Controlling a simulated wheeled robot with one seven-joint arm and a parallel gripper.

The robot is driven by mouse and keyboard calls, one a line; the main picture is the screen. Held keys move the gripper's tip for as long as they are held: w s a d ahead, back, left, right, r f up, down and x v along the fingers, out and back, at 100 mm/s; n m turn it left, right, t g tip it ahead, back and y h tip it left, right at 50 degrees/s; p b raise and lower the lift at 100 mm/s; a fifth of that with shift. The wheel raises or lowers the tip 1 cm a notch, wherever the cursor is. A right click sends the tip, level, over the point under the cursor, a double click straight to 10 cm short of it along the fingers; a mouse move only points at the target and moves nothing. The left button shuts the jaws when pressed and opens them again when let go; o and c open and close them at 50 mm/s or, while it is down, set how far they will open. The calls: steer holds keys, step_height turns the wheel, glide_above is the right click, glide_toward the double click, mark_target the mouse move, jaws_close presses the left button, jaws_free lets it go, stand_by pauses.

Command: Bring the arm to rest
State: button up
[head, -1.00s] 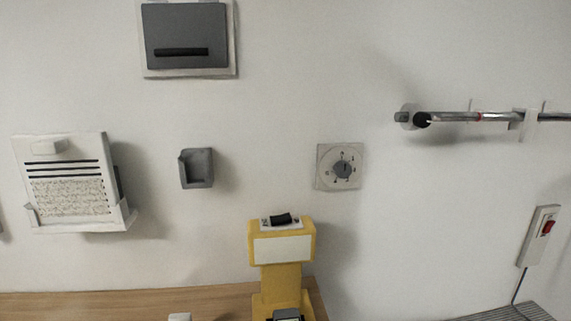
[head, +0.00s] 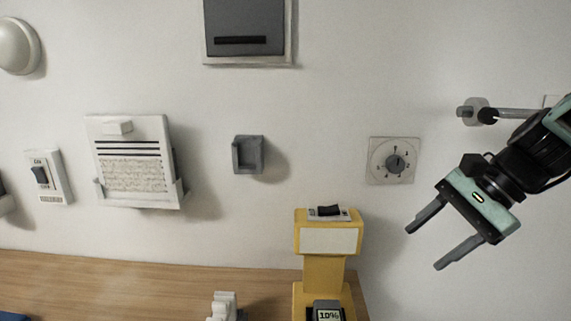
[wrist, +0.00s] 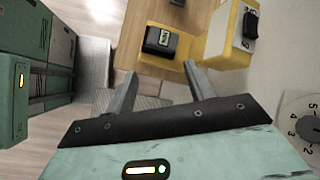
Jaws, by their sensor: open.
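My gripper (head: 425,241) is at the right of the head view, in front of the white wall. Its two fingers are apart with nothing between them, and they point down and to the left. It is to the right of the yellow device (head: 327,238) and below the dial (head: 393,161). In the wrist view my gripper (wrist: 158,82) also shows spread, empty fingers, with the yellow device's small display (wrist: 160,40) beyond them.
A wooden table (head: 150,280) runs along the bottom left. On the wall are a grey holder (head: 248,155), a paper holder (head: 135,165), a switch (head: 48,177) and a grey panel (head: 243,28). A metal rod (head: 515,113) is behind my arm.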

steer(key=s+a+f+n+g+h, duration=0.1)
steer(key=s+a+f+n+h, duration=0.2)
steer(key=s+a+n, duration=0.3)
steer(key=s+a+f+n+h, duration=0.3)
steer(key=s+a+n, duration=0.3)
steer(key=n, duration=0.9)
steer(key=s+f, duration=0.1)
steer(key=s, duration=0.2)
steer(key=shift+s+a+g+h, duration=0.25)
steer(key=shift+s+g+h, duration=0.1)
steer(key=shift+g+h, duration=0.05)
steer(key=shift+c, duration=0.3)
steer(key=c, duration=0.3)
steer(key=shift+d, duration=0.2)
